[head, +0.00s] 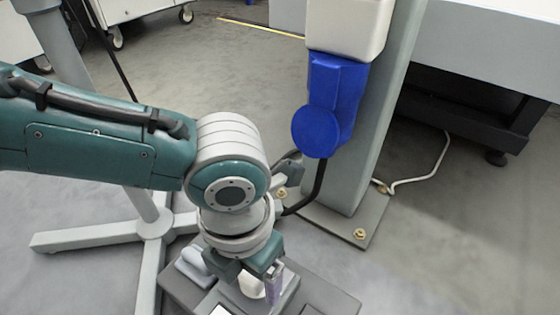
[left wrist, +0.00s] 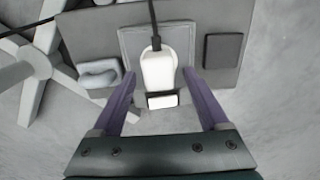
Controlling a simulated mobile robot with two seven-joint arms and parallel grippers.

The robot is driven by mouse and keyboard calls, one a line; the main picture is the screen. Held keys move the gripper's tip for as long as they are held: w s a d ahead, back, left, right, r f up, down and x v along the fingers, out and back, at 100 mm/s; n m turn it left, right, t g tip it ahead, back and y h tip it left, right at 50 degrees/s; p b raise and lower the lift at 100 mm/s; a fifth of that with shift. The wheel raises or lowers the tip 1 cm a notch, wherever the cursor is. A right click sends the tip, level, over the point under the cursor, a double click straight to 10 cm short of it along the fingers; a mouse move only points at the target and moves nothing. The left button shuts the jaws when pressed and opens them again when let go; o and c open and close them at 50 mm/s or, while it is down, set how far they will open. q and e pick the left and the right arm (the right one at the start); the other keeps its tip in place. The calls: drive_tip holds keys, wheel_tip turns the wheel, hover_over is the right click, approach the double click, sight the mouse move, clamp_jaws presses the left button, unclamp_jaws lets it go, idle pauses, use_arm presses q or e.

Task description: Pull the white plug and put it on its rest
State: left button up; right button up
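The white plug (left wrist: 158,72) stands on a square grey plate (left wrist: 128,45) of the grey board (left wrist: 245,30), with a black cable leaving its top in the left wrist view. In the head view the plug (head: 250,286) shows partly behind my gripper. My left gripper (left wrist: 159,80) is open, its purple fingers on either side of the plug with gaps visible. In the head view the gripper (head: 258,284) points down at the board. A pale grey moulded block (left wrist: 100,73), perhaps the rest, lies left of the plug. My right gripper is not in view.
A dark square pad (left wrist: 222,50) is right of the plug. A small white rectangle with a dark border (left wrist: 162,101) is below it. A grey post (head: 375,120) with a blue connector (head: 330,105) stands behind. A grey stand (head: 100,236) is at left.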

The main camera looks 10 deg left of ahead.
use_arm(q)
drive_tip(key=shift+w, duration=0.1)
drive_tip(key=c, duration=0.3)
clamp_jaws()
idle(0.5)
idle(0.5)
drive_tip(key=shift+r, duration=0.2)
drive_tip(key=shift+r+p, duration=1.4)
drive_tip(key=shift+p, duration=0.1)
